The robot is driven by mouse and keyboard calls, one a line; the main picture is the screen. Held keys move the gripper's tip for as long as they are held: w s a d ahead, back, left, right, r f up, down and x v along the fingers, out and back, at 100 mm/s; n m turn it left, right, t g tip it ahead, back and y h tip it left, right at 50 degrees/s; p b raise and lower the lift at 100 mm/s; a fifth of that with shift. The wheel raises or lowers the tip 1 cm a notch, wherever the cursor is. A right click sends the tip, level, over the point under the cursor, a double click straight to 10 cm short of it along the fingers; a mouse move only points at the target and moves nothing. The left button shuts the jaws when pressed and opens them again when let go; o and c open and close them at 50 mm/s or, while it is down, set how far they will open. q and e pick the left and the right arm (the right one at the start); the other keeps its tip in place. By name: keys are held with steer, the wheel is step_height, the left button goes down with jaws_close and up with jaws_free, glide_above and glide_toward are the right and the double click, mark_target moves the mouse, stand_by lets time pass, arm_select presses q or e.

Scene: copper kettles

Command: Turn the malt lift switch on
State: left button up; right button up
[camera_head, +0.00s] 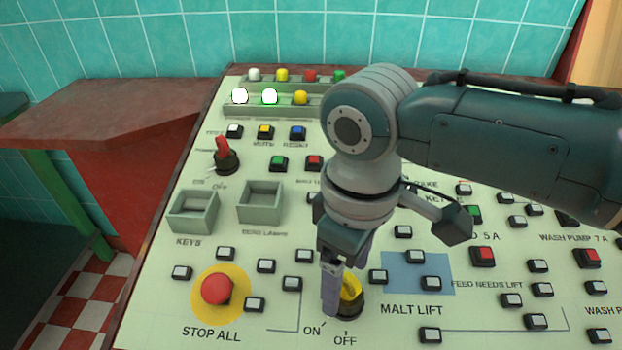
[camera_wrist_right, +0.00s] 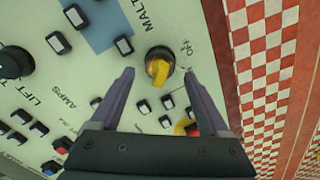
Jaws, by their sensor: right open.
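The malt lift switch (camera_head: 350,289) is a yellow rotary handle on a round dark base, left of the MALT LIFT lettering. ON and OFF are printed below it in the head view. It also shows in the right wrist view (camera_wrist_right: 158,68). I cannot tell surely which mark the handle points to. My right gripper (camera_head: 344,287) is open, pointing down at the switch. In the right wrist view its fingers (camera_wrist_right: 158,78) stand either side of the handle with gaps between. One finger partly hides the switch in the head view. My left gripper is not in view.
A red STOP ALL button (camera_head: 216,288) on a yellow disc lies left of the switch. Small push buttons surround it. A red-handled switch (camera_head: 224,156) and two square trays (camera_head: 193,211) stand farther up the sloped panel. My right arm hides the panel's upper middle.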

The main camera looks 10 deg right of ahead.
step_height(320, 180, up, 8)
steer(key=shift+f+p, duration=0.2)
steer(key=shift+p, duration=0.5)
